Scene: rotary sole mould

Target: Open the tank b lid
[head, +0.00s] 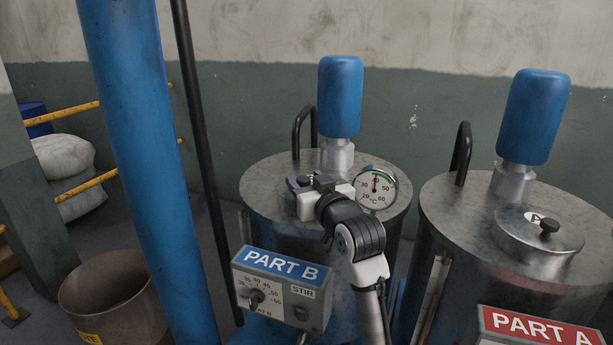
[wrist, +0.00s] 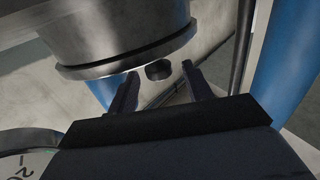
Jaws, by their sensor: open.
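Tank B (head: 258,192) is the left steel tank, behind the PART B box (head: 281,287). My gripper (head: 303,183) is over the left front of its top, and my wrist hides most of the lid there in the head view. In the wrist view, a round steel lid (wrist: 130,62) with a rim fills the upper part. A dark knob (wrist: 158,71) shows at its edge. My two fingers (wrist: 159,78) stand apart, one on each side of the knob, with gaps visible. I cannot tell whether the lid is lifted at all.
A dial gauge (head: 377,188) stands right beside my wrist. A blue motor (head: 340,97) and a black handle (head: 299,131) rise behind. Tank A (head: 450,205) is at the right, its lid (head: 515,235) shut. A blue post (head: 150,170) and dark pole (head: 200,150) stand at the left.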

